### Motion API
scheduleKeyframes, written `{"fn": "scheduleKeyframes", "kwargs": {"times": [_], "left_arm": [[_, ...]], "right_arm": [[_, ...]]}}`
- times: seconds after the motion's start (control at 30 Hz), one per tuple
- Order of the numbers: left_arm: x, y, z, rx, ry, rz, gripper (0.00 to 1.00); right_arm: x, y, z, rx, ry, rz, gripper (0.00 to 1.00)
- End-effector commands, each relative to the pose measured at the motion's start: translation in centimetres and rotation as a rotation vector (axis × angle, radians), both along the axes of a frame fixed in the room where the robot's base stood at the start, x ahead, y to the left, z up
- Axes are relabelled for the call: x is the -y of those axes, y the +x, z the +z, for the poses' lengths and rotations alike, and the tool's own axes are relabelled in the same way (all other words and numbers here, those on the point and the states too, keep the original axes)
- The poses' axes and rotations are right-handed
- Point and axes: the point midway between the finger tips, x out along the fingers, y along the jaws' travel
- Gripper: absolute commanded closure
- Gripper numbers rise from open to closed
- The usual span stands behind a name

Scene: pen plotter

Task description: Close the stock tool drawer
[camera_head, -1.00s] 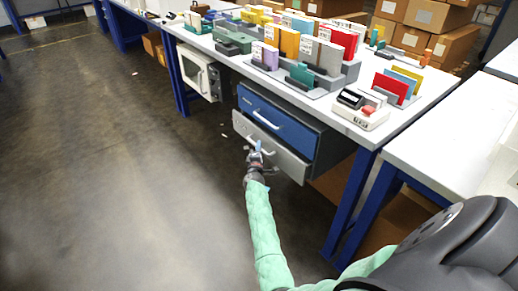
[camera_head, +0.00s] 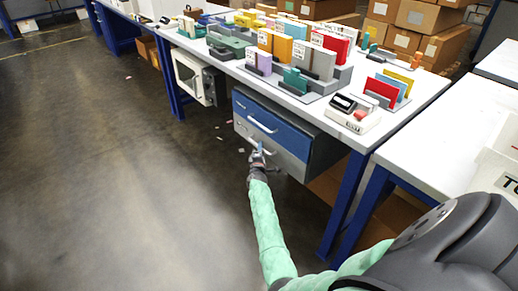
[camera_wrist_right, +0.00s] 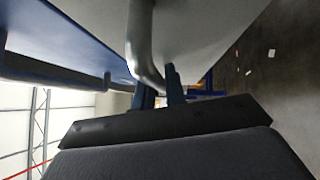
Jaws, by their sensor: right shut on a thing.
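The drawer unit hangs under the workbench. It has a blue upper drawer (camera_head: 285,128) and a grey lower drawer (camera_head: 290,163). The grey front looks about level with the blue one; I cannot tell whether a small gap is left. My right gripper (camera_head: 258,156) is at the grey drawer's handle (camera_head: 268,149), with my arm reaching up from below. In the right wrist view, the curved metal handle (camera_wrist_right: 141,45) runs down to my right gripper's fingers (camera_wrist_right: 160,92), which are shut on it. My left gripper is not in view.
The workbench top (camera_head: 395,125) carries coloured blocks and a card device (camera_head: 353,112). A white microwave-like box (camera_head: 192,78) sits under the bench to the left. A blue table leg (camera_head: 342,205) stands right of the drawers. The floor in front is mostly clear.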

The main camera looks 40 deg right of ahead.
Motion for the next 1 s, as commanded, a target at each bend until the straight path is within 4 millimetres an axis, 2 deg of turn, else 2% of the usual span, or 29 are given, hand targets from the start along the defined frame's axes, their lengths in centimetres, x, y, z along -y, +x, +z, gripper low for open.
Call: {"fn": "scheduleKeyframes", "kwargs": {"times": [0.3,0.33,0.43,1.0], "left_arm": [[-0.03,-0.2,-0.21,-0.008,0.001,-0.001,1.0],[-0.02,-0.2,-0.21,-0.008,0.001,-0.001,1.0],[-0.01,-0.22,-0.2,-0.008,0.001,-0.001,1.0],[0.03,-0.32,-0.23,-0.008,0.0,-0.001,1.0]], "right_arm": [[0.5,0.04,0.3,0.003,-0.003,-0.004,1.0],[0.51,0.04,0.31,0.003,-0.003,-0.004,0.85],[0.51,0.03,0.29,0.002,-0.003,-0.004,0.66],[0.38,-0.08,0.0,-0.001,-0.001,-0.003,0.66]]}}
